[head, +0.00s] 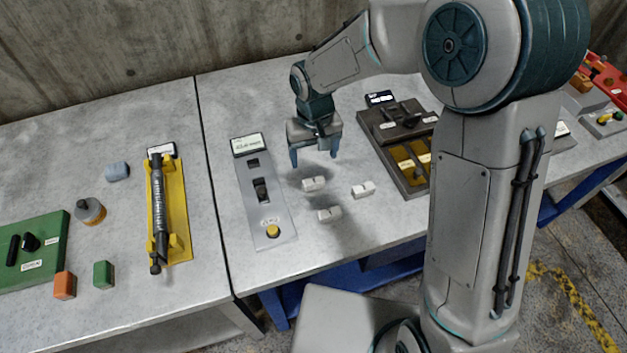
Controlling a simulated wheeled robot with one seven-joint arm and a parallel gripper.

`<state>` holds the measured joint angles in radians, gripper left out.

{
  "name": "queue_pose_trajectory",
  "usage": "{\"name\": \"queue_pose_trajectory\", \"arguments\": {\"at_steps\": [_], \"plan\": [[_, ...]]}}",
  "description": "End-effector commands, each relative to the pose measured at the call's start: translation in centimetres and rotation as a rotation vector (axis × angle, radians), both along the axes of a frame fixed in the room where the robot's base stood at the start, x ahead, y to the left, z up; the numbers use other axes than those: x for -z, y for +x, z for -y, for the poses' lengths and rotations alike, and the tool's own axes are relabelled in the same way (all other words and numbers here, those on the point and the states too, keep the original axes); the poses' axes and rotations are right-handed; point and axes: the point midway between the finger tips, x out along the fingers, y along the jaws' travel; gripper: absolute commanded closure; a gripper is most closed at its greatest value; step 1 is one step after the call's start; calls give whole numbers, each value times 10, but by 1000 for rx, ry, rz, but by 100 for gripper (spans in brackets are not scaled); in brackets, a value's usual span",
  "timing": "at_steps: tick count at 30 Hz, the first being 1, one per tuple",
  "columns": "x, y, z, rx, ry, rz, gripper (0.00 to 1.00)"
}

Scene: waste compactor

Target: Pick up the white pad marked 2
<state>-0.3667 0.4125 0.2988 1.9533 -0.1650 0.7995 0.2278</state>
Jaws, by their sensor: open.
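Three small white pads lie on the grey table in the head view: one upper left (314,184), one at the right (363,189) and one lower down (329,215). Their markings are too small to read, so I cannot tell which is marked 2. My gripper (314,160) is open and empty, fingers pointing down. It hangs above the table, just up and a little left of the upper left pad, apart from all three pads.
A grey switch panel (282,222) with a yellow button lies left of the pads. A dark panel with yellow plates (376,125) lies to the right. A yellow holder (179,217) with a black tool, a green panel (50,240) and small blocks are farther left.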

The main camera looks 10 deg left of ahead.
Motion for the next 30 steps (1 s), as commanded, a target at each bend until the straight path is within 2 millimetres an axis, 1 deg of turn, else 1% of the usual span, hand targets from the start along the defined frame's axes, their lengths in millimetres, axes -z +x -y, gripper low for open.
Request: {"name": "queue_pose_trajectory", "arguments": {"at_steps": [1,3,6,11,18,21,24,30], "plan": [[9,-1,0,-1,-2,-5,25],[19,-1,0,-1,-2,-3,25],[28,-1,0,-1,-1,-2,25],[37,-2,0,0,-1,-2,25],[69,-6,1,-1,-2,-3,25],[78,-6,1,0,-1,-1,25],[83,-6,1,0,-1,-1,25],[84,-6,1,0,0,0,25]]}}
